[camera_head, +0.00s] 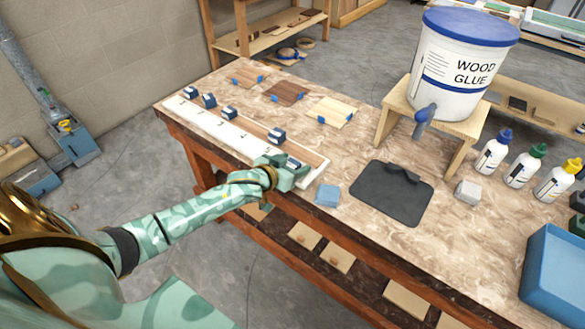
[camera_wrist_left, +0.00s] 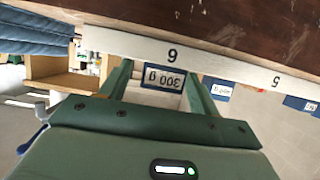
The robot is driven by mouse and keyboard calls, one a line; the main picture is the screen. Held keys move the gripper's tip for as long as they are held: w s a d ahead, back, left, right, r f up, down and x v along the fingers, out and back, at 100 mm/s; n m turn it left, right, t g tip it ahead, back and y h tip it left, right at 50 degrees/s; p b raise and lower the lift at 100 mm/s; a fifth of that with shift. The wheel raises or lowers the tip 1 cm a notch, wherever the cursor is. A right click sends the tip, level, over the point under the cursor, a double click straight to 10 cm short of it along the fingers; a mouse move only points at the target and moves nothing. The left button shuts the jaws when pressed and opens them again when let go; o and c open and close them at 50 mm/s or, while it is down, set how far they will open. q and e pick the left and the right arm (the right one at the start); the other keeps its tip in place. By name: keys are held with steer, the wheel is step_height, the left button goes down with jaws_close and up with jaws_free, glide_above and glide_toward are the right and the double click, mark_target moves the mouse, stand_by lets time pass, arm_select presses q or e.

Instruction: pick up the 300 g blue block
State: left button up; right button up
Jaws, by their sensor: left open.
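The 300 g blue block (camera_wrist_left: 163,81) shows its white label upside down in the left wrist view, by the number 6 on the white strip (camera_wrist_left: 110,41). My left gripper (camera_wrist_left: 158,72) is open, with one green finger on each side of the block. Whether the fingers touch it I cannot tell. In the head view the block (camera_head: 294,163) sits at the near right end of the strip, partly hidden by my left gripper (camera_head: 285,174). My right gripper is not in view.
Several similar blue blocks (camera_head: 277,135) stand along the strip to the left. A light blue sponge-like piece (camera_head: 328,195) lies right of the gripper. A dark mat (camera_head: 390,196) and a wood glue bucket (camera_head: 450,85) on a wooden stand (camera_head: 463,133) are farther right on the bench.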

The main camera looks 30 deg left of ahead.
arm_select(q)
steer(key=shift+r, duration=0.1)
steer(key=c, duration=1.3)
